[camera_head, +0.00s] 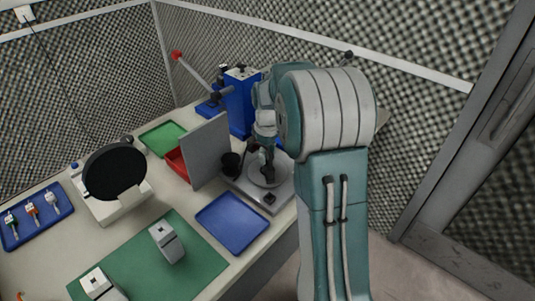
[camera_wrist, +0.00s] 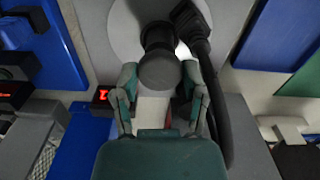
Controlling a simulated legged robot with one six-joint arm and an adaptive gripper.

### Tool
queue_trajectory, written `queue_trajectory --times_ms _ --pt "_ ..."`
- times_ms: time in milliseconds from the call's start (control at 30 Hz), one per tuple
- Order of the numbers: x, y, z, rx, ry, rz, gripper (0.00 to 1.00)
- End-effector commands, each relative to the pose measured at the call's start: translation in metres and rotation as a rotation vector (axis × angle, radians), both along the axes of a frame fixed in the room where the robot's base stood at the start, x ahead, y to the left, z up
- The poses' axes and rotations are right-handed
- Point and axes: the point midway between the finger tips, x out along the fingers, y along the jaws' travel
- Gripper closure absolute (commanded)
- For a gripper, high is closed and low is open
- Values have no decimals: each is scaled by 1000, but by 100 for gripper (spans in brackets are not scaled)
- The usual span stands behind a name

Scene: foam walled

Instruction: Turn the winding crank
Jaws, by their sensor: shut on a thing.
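The winding crank shows in the wrist view as a dark round knob (camera_wrist: 159,72) on a black stem, above a pale grey disc (camera_wrist: 122,32). My gripper (camera_wrist: 160,95) has one finger on each side of the knob and is shut on it. In the head view my gripper (camera_head: 266,163) points down over the round disc (camera_head: 272,176) on a grey base plate. My arm and fingers hide most of the crank there. A thick black curved part (camera_wrist: 205,45) runs just right of the fingers; I cannot tell what it joins.
A grey upright panel (camera_head: 206,152) and a black cup (camera_head: 231,163) stand close left of my gripper. A blue press (camera_head: 241,100) with a red-tipped lever stands behind. A blue tray (camera_head: 232,222) lies in front. Foam walls close in behind the table.

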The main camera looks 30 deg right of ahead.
Motion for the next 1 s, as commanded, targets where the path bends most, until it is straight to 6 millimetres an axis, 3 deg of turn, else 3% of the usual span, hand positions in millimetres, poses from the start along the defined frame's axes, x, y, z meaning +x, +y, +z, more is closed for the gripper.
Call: queue_trajectory --times_ms 1000 --pt "4 0 3 -1 -15 -507 92"
